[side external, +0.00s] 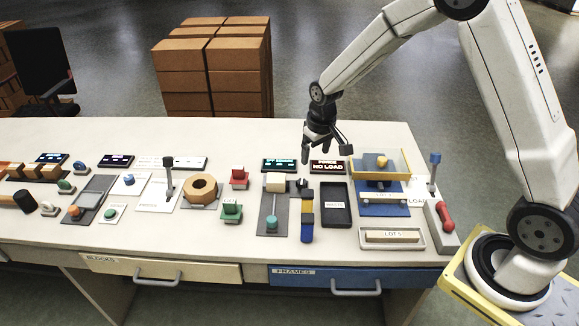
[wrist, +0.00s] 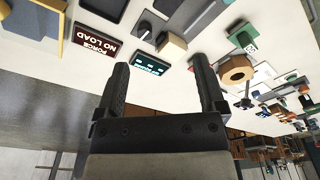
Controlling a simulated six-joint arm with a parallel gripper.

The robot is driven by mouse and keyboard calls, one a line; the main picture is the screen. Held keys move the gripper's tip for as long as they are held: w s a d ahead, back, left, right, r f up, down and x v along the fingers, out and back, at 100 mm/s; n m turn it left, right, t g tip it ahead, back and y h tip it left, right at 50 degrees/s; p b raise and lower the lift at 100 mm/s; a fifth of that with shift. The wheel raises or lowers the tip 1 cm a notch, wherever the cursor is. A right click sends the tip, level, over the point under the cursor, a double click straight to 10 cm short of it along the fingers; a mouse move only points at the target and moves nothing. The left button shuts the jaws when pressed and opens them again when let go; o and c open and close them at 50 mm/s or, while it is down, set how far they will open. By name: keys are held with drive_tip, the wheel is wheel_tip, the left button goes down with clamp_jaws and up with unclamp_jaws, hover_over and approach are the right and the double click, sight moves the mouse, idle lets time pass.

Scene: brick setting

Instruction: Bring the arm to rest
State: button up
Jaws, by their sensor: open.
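My gripper (side external: 319,152) hangs above the back of the white table (side external: 60,133), near the displays, with its fingers pointing down. In the wrist view my gripper (wrist: 161,75) shows two black fingers spread apart with nothing between them. The gripper is open and empty. A display reading "FORCE NO LOAD" (side external: 327,167) is close to it at the right; it also shows in the wrist view (wrist: 94,41).
Below are a wooden ring (side external: 202,188), green block (side external: 231,211), red block (side external: 239,178), dark tray (side external: 336,204) and yellow-framed stand (side external: 381,176). An upright lever (side external: 434,172) stands at the right end. Stacked boxes (side external: 212,69) stand behind the table. Space above the table is free.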

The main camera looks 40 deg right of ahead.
drive_tip(key=s+a+r, duration=0.2)
drive_tip(key=s, duration=0.7)
drive_tip(key=s+a+r+t, duration=0.1)
drive_tip(key=s+a+r, duration=0.1)
drive_tip(key=s, duration=0.7)
drive_tip(key=shift+s+r+n, duration=0.3)
drive_tip(key=shift+r+n, duration=0.1)
drive_tip(key=shift+r, duration=0.1)
